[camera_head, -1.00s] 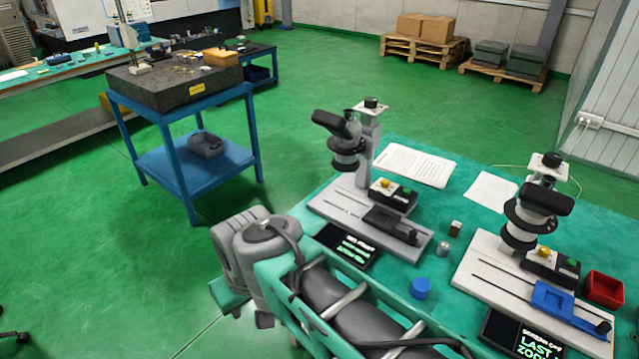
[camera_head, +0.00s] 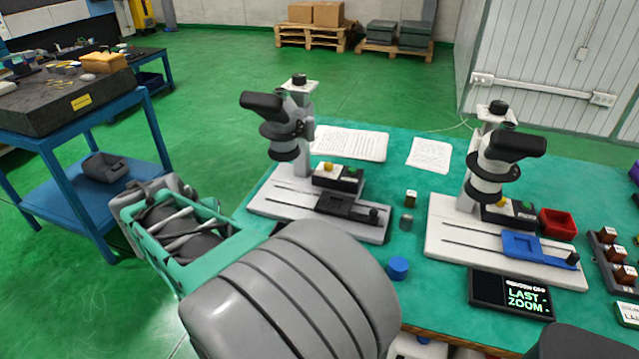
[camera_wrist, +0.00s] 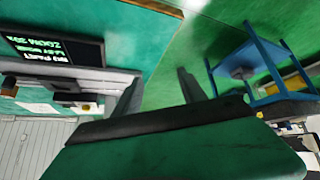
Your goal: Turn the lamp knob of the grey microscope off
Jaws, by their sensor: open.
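The grey microscope (camera_head: 291,139) stands on the left of the teal bench, on a light grey base with a black stage (camera_head: 350,207). Its black control box (camera_head: 322,181) carries a yellow knob (camera_head: 328,168) and a green button (camera_head: 351,172). Which way the knob is set is too small to tell. My gripper (camera_wrist: 160,88) shows only in the wrist view, open and empty, apart from everything. There, a microscope base (camera_wrist: 105,82) and a yellow knob (camera_wrist: 85,107) lie to its left, sideways. My arm hides the gripper in the head view.
A second microscope (camera_head: 495,165) with a blue stage (camera_head: 535,246) stands to the right. A blue cap (camera_head: 397,268), small metal blocks (camera_head: 408,222) and a red bin (camera_head: 558,224) lie on the bench. A blue trolley (camera_head: 60,165) stands left. A display (camera_wrist: 55,48) shows in the wrist view.

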